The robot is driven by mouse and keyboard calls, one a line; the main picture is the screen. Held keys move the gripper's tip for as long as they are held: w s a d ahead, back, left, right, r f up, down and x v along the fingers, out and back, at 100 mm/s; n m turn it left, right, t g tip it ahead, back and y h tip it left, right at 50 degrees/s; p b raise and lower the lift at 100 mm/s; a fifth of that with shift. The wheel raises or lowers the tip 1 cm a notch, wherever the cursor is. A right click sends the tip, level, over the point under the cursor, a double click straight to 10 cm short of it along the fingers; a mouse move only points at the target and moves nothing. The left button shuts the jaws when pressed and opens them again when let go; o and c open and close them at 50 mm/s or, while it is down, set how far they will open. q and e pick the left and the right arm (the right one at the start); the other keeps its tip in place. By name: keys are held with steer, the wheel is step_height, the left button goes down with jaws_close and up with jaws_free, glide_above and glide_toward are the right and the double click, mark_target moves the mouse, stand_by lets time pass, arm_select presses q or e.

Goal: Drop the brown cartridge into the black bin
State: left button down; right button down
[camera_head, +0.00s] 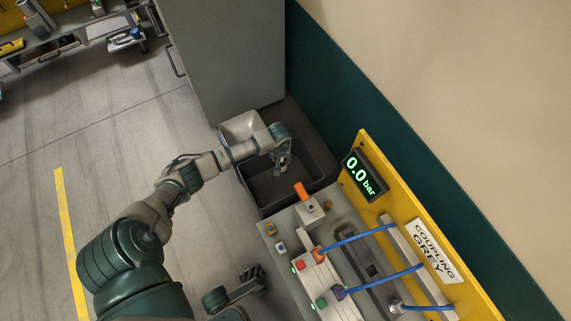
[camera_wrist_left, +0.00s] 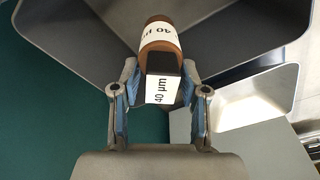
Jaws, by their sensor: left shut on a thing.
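The brown cartridge (camera_wrist_left: 162,38) shows in the left wrist view with white "40 µm" labels and a dark end block. My left gripper (camera_wrist_left: 157,98) is shut on it, with a blue-padded finger on each side. In the head view the left gripper (camera_head: 284,166) hangs over the black bin (camera_head: 258,200), and the cartridge is small and mostly hidden there. The bin's dark inside also shows behind the cartridge in the left wrist view (camera_wrist_left: 232,38). My right gripper (camera_head: 252,278) is low in the head view, left of the bench, and its finger opening is unclear.
A light grey bin (camera_head: 241,126) stands behind the black bin, against a grey cabinet (camera_head: 225,60). The bench (camera_head: 275,228) in front carries an orange-handled clamp (camera_head: 305,200), blue hoses and a yellow panel with a pressure display (camera_head: 364,175). Open floor lies left.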

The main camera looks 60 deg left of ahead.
arm_select(q)
steer(key=shift+f, duration=0.45)
steer(key=shift+r, duration=0.1)
steer(key=c, duration=0.5)
jaws_free()
steer(key=r, duration=0.7)
steer(key=s+d+r, duration=0.1)
steer(key=r, duration=0.3)
steer(key=shift+r, duration=0.3)
